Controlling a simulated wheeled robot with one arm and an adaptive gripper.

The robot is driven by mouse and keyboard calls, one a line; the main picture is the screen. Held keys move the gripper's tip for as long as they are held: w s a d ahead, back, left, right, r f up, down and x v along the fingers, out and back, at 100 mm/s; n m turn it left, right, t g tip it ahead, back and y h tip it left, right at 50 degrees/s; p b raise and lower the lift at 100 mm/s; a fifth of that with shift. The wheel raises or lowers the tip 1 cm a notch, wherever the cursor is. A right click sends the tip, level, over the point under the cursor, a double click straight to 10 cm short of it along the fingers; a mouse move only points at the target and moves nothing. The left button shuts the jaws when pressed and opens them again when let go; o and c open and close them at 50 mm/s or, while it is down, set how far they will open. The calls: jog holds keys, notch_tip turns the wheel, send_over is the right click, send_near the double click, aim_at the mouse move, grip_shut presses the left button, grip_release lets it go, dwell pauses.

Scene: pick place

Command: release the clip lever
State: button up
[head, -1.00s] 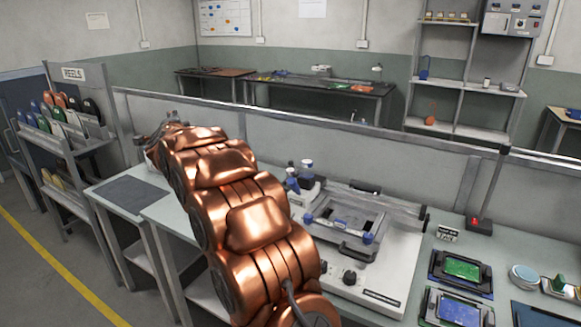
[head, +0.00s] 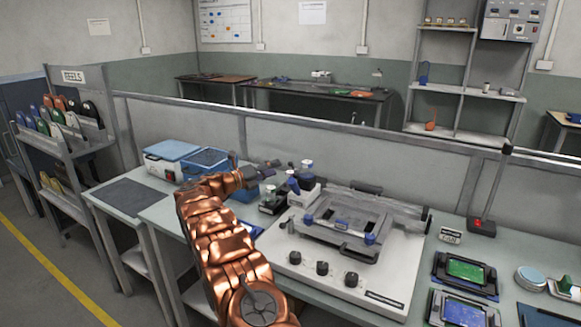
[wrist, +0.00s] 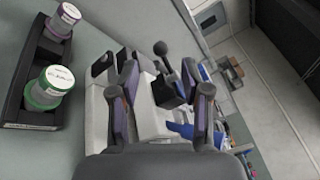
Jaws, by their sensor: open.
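The white printer-like machine (head: 335,270) stands on the bench in the head view, with a grey frame (head: 325,237) on top. Blue-ended clips sit at the frame's front left (head: 308,219) and front right (head: 369,239); I cannot tell which is the clip lever. My gripper (head: 270,169) is left of the machine, raised near the bottle holder and apart from the frame. In the wrist view my gripper (wrist: 161,95) is open, its fingers spread with nothing seen held. Beyond them shows a black ball-topped stick (wrist: 161,50).
A black tray (wrist: 35,122) with lidded jars lies left of the fingers in the wrist view. A white holder (head: 302,197) with blue-topped bottles stands close to my gripper. Blue-and-white boxes (head: 170,152) are at left; green (head: 463,268) and blue boards lie at right.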

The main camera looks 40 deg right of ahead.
aim_at(290, 163)
jog(key=shift+s+d, duration=0.35)
jog(key=shift+d, duration=0.25)
jog(key=shift+s+d+f+p, duration=0.15)
jog(key=shift+d+p, duration=0.5)
jog(key=shift+d, duration=1)
jog(key=shift+s+d+r+p, duration=0.15)
jog(key=shift+d+p, duration=0.45)
jog(key=shift+d, duration=1.05)
jog(key=shift+f, duration=0.1)
jog(key=shift+c, duration=0.4)
grip_shut()
